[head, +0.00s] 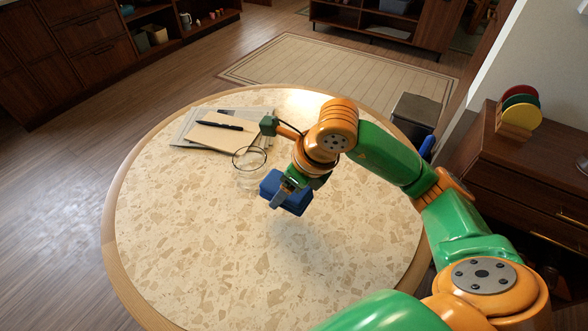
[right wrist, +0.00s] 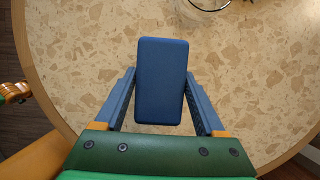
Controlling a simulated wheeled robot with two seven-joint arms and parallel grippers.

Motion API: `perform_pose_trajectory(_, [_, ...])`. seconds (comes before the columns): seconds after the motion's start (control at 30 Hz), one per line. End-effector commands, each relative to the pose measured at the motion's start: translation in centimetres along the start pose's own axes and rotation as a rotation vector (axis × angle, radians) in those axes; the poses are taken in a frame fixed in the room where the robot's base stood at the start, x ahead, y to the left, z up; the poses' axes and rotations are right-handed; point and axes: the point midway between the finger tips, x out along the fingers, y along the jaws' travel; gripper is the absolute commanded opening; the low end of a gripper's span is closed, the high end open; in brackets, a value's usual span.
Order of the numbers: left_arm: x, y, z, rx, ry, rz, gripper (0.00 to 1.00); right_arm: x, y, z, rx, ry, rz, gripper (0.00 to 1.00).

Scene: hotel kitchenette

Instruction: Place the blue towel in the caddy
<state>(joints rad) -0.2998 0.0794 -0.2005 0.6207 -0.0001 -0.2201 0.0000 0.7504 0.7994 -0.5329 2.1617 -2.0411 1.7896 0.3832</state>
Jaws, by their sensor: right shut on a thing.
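The blue towel (head: 292,197) looks like a compact, smooth blue block. My right gripper (head: 282,194) is shut on it and holds it over the round table, near the middle. In the right wrist view, the towel (right wrist: 161,80) is between the two fingers of my right gripper (right wrist: 161,85). I cannot tell exactly how high it is above the table. My left gripper is not in view.
The round speckled table (head: 190,250) is clear at the front and left. A tan notebook with a black pen (head: 215,126) lies on grey sheets at the back left. A dark bin (head: 415,112) stands behind the table, and a wooden cabinet (head: 530,175) at the right.

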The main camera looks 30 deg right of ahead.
Motion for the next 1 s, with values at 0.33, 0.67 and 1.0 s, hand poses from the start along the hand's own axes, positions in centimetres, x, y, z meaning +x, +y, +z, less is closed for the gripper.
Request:
perform_pose_trajectory(0.33, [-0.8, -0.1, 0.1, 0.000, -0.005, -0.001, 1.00, 7.5, -7.5, 0.7, 0.002, 0.000, 0.002, 0.20])
perform_pose_trajectory(0.67, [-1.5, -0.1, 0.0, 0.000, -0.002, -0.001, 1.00, 11.6, -8.5, -0.7, -0.003, 0.001, 0.001, 0.20])
perform_pose_trajectory(1.0, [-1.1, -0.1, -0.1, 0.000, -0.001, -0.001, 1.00, 11.9, -8.5, -0.7, -0.004, 0.000, 0.000, 0.82])
